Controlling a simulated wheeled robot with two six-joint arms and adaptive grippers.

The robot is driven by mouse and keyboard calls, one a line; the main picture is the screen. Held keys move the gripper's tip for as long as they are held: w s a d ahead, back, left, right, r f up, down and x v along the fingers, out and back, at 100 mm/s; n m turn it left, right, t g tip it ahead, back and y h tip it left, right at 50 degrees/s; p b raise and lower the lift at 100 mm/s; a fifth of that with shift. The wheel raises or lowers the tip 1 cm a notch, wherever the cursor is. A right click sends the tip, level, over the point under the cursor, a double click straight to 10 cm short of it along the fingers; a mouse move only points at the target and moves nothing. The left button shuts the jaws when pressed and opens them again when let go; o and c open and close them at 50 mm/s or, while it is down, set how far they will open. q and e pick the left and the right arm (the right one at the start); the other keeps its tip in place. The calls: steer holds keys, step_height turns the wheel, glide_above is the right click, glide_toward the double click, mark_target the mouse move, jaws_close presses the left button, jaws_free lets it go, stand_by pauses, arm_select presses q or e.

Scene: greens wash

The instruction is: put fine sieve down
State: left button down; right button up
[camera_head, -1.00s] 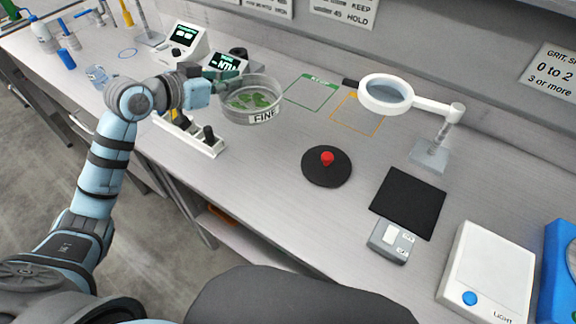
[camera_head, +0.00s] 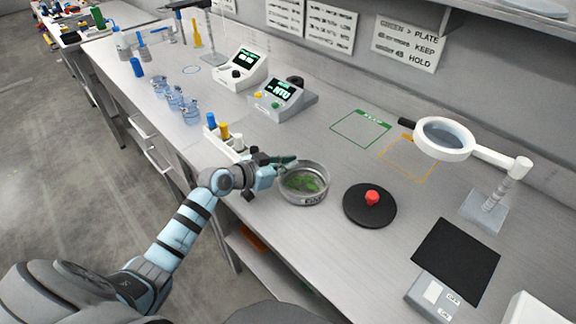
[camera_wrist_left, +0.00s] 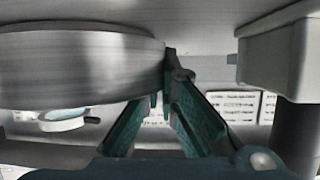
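The fine sieve (camera_head: 306,198) is a round, shallow metal pan with green leaves (camera_head: 304,182) inside, level, at the middle of the head view. Its label is partly legible on the front wall. My left gripper (camera_head: 288,161) is at its left-back rim. In the left wrist view, the sieve wall (camera_wrist_left: 80,65) sits between the teal fingers of the left gripper (camera_wrist_left: 164,75), one finger partly hidden behind it. The sieve is on or very near the bench; I cannot tell whether it touches. My right gripper is not in view.
A black disc with a red knob (camera_head: 371,198) is close right of the sieve. A rack with bottles (camera_head: 224,135) stands left behind it. Green (camera_head: 361,128) and orange (camera_head: 408,158) outlined squares lie behind, near a magnifier (camera_head: 443,138). Bare bench lies between sieve and squares.

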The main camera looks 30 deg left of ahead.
arm_select(q)
steer(key=c, duration=1.8)
jaws_free()
steer(key=shift+s+a+r, duration=0.1)
steer(key=shift+r, duration=0.1)
steer(key=p+v, duration=0.2)
steer(key=v, duration=0.9)
steer(key=shift+s+a+r, duration=0.1)
steer(key=shift+s, duration=0.25)
steer(key=shift+a, duration=0.1)
